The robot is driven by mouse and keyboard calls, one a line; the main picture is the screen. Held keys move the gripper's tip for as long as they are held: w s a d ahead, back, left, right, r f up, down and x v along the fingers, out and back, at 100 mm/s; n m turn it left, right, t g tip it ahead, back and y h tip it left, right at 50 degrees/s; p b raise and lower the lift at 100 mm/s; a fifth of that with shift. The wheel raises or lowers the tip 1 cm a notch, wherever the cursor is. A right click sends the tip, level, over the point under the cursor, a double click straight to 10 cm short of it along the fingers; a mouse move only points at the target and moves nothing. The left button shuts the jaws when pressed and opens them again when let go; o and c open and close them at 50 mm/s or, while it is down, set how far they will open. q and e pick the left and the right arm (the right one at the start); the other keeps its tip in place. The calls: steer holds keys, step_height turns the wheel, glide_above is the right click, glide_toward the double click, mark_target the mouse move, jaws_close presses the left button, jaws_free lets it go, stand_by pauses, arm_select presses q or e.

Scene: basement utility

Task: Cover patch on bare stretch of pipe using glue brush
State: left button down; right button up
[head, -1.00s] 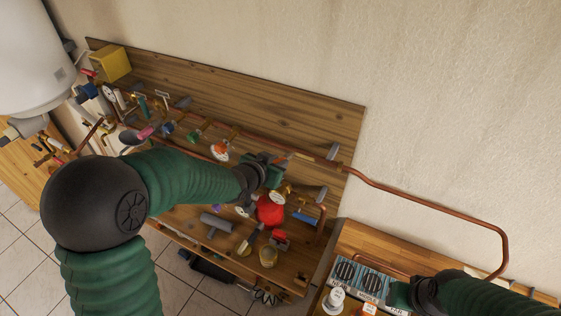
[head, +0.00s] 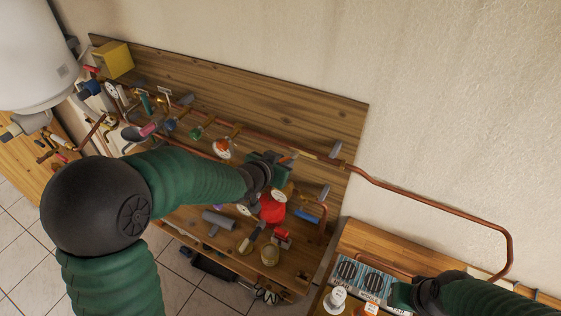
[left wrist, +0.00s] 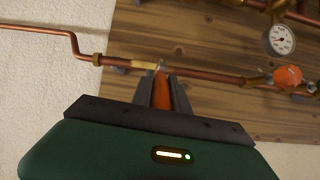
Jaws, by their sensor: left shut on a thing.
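A copper pipe (head: 420,194) runs along the wooden backboard and onto the wall. A pale yellowish stretch (head: 310,155) lies on it near the board's right end; it also shows in the left wrist view (left wrist: 143,65). My left gripper (head: 284,163) is just left of this stretch, shut on the orange-handled glue brush (left wrist: 161,93). In the left wrist view the brush tip is at the right end of the pale stretch; I cannot tell whether it touches. The fingers hide part of the handle. My right gripper (head: 392,295) is by the box at lower right; its jaws are unclear.
The bench below the left arm holds a red round object (head: 272,208), a glass jar (head: 270,255) and several tools. A blue-and-white box (head: 362,279) and a white bottle (head: 336,298) stand at lower right. A gauge (left wrist: 279,39) and an orange-red valve (left wrist: 288,76) are near the pipe.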

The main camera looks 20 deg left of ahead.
arm_select(q)
steer(key=shift+w+a+f, duration=0.1)
steer(key=shift+w+a, duration=0.05)
steer(key=shift+a, duration=0.35)
steer(key=shift+d+b, duration=0.3)
steer(key=shift+d, duration=0.2)
steer(key=shift+r, duration=0.25)
steer(key=shift+a+r+p, duration=0.15)
steer(key=shift+a+p, duration=0.25)
steer(key=shift+p, duration=0.4)
steer(key=shift+a+f, duration=0.25)
